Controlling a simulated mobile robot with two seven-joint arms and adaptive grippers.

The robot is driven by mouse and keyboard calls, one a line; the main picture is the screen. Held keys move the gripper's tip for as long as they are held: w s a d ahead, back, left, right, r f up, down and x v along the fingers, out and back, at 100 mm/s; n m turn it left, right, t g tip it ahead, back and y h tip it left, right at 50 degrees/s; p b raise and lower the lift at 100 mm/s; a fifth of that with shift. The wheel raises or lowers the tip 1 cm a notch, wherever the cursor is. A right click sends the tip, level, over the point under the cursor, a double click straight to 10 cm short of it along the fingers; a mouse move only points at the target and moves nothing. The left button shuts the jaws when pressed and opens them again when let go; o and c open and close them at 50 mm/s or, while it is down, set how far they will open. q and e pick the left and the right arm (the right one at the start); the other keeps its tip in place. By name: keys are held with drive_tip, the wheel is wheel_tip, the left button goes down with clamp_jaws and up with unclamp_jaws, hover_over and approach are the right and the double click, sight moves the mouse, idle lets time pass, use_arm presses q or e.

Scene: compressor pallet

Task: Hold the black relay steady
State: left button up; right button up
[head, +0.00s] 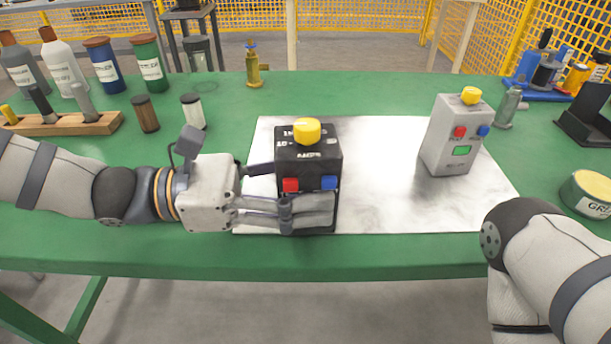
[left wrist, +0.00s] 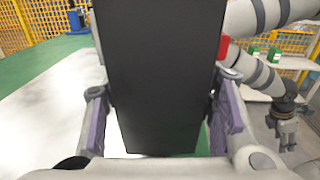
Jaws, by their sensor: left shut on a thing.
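The black relay (head: 308,172), a dark upright box with a yellow knob on top and red and blue buttons on its front, stands at the left part of the pale mat (head: 385,205). My left gripper (head: 283,192) is shut on it from the left, one finger across its lower front and the other toward its back. In the left wrist view the relay's black side (left wrist: 160,80) fills the middle between the two fingers. My right arm shows at the right of the head view without its gripper. The right gripper (left wrist: 286,135) shows small in the left wrist view, its opening unclear.
A grey relay (head: 450,140) with a yellow knob stands on the mat's right part. Bottles, jars and a wooden rack (head: 65,124) fill the table's left side. The mat's middle is clear.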

use_arm(q)
drive_tip(key=shift+f+b, duration=0.55)
drive_tip(key=shift+f, duration=0.75)
use_arm(e)
drive_tip(key=shift+s+f, duration=0.4)
drive_tip(key=shift+f, duration=0.15)
